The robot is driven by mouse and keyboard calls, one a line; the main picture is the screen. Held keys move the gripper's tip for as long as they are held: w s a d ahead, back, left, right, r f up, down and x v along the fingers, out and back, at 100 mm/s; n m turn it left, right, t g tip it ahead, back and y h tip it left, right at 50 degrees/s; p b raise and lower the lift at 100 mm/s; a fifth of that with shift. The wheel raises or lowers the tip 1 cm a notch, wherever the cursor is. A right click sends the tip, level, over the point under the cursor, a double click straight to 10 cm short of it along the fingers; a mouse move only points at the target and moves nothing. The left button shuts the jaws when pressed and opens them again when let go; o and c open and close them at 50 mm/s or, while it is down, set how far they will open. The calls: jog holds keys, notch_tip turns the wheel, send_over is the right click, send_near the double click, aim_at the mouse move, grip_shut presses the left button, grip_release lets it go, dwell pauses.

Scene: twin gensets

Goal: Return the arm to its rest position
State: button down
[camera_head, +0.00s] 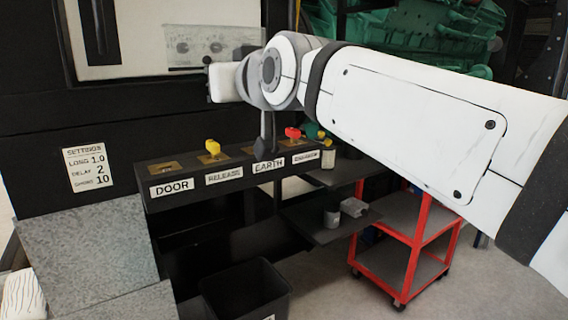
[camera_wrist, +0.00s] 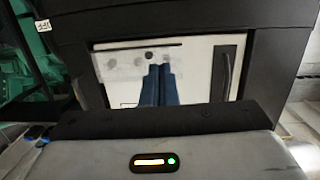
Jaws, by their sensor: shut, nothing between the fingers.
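My white arm reaches in from the right in the head view, raised above a black panel shelf (camera_head: 240,178). Its wrist is in front of the dark cabinet.
A red cart (camera_head: 408,245) stands right of the shelf, under my arm. A black bin (camera_head: 245,290) is on the floor below. A settings note (camera_head: 87,167) is on the cabinet at left. Green machinery (camera_head: 425,35) is behind. Grey floor is open at lower right.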

jog(key=s+d+f+m+g+h+p, duration=0.1)
jog(key=d+f+m+g+h+p, duration=0.2)
jog(key=d+p, duration=0.4)
jog(key=s+d+f+g+h+p, duration=0.1)
jog(key=d+f+g+h+p, duration=0.15)
jog(key=d+f+p, duration=0.4)
jog(key=s+d+f+m+g+h+p, duration=0.1)
jog(key=s+d+f+g+p, duration=0.2)
jog(key=s+d+p, duration=0.2)
jog(key=s+d+f+m+g+h+p, duration=0.2)
jog(key=s+d+p, duration=0.3)
jog(key=s, duration=0.5)
jog(key=shift+f+g+p, duration=0.55)
jog(key=shift+f+p, duration=0.15)
jog(key=shift+f, duration=0.05)
jog(key=shift+d, duration=0.1)
